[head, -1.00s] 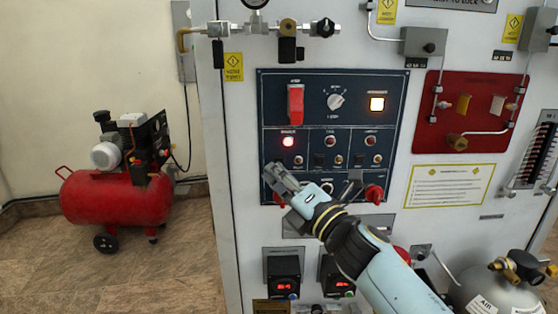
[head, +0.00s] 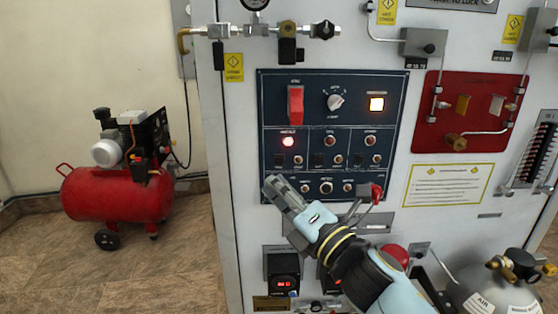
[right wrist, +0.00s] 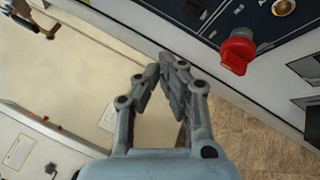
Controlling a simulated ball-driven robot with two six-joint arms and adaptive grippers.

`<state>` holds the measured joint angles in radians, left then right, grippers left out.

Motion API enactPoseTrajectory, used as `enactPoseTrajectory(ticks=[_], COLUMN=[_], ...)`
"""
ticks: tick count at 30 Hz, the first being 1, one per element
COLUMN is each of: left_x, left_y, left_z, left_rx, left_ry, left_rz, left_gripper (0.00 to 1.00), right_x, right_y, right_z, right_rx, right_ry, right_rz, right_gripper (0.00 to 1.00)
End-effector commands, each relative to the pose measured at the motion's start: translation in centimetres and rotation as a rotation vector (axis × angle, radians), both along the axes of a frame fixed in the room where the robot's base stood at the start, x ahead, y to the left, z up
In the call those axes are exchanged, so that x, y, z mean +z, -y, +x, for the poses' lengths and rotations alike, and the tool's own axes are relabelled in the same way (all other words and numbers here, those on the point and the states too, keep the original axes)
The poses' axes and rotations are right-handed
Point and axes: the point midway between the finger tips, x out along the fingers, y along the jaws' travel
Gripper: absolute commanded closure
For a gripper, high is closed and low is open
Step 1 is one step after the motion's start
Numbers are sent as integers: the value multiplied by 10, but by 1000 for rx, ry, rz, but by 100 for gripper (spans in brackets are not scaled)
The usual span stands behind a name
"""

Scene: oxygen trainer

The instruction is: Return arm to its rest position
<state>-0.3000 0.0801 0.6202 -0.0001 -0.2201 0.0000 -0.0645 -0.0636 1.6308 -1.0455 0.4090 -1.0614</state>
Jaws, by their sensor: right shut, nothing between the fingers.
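My right gripper (head: 271,184) is in front of the lower left part of the dark blue control panel (head: 300,82) in the head view. Its fingers are shut with nothing between them, and it points up and left. Its arm comes up from the bottom right. In the right wrist view my right gripper (right wrist: 166,66) has its fingertips together, with a red knob (right wrist: 238,51) to the right and apart from it. In the head view a red knob (head: 376,193) shows at the panel's lower right. My left gripper is not in view.
A red mushroom-shaped button (head: 396,256) and a grey cylinder (head: 500,297) are at the lower right. A red compressor (head: 115,194) stands on open floor at left.

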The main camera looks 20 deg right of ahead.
Motion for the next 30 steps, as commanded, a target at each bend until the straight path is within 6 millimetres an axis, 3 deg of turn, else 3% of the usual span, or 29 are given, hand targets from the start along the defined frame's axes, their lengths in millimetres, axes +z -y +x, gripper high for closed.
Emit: enactPoseTrajectory(ticks=[15,19,20,23,26,30], left_x=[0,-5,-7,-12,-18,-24], left_y=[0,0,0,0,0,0], left_z=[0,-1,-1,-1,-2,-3], left_rx=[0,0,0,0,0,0], left_ry=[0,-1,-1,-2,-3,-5], left_rz=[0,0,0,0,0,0], left_gripper=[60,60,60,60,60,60], right_x=[0,-21,-31,-89,-165,-270], right_y=[0,2,3,10,26,55], right_z=[0,-8,-11,-26,-49,-97], right_rx=[0,1,1,-4,-44,-153], right_ry=[0,-29,-46,-155,-331,-599], right_rz=[0,-8,-10,15,117,323], right_gripper=[100,100,100,100,100,100])
